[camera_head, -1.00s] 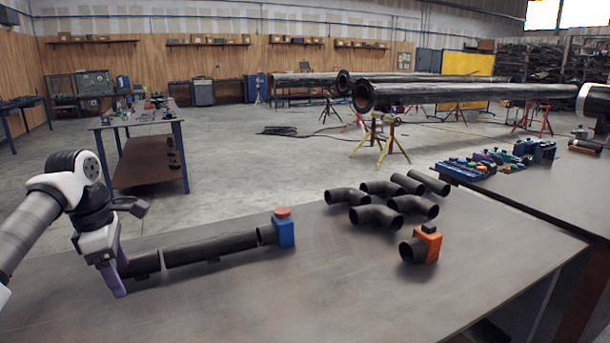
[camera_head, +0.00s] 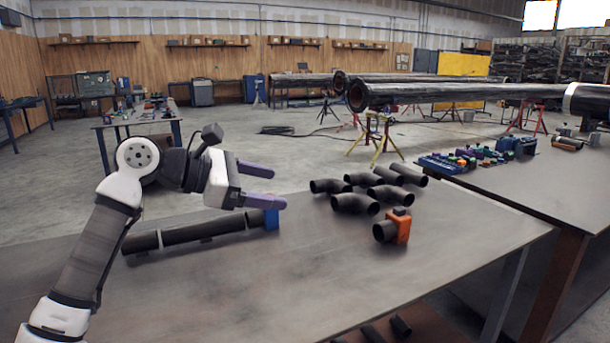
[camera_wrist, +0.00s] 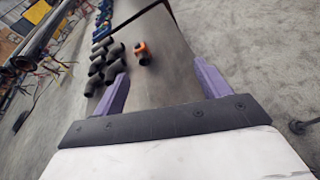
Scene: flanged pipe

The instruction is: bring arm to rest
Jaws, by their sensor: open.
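My gripper (camera_head: 262,186) is raised above the left part of the table in the head view, its two purple fingers pointing right. The fingers are apart with nothing between them. Behind and below it, a row of dark pipe pieces (camera_head: 196,232) lies on the table, ending at a blue block (camera_head: 271,218) partly hidden by the lower finger. In the wrist view the purple fingers (camera_wrist: 161,91) stand wide apart at either side, with bare table between them.
Several dark pipe elbows (camera_head: 355,204) and an orange clamp block on a short pipe (camera_head: 402,226) lie on the table's right half. A second table (camera_head: 520,185) holds blue and coloured parts (camera_head: 478,157). The table's front middle is clear. Long flanged pipes (camera_head: 450,93) stand behind on stands.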

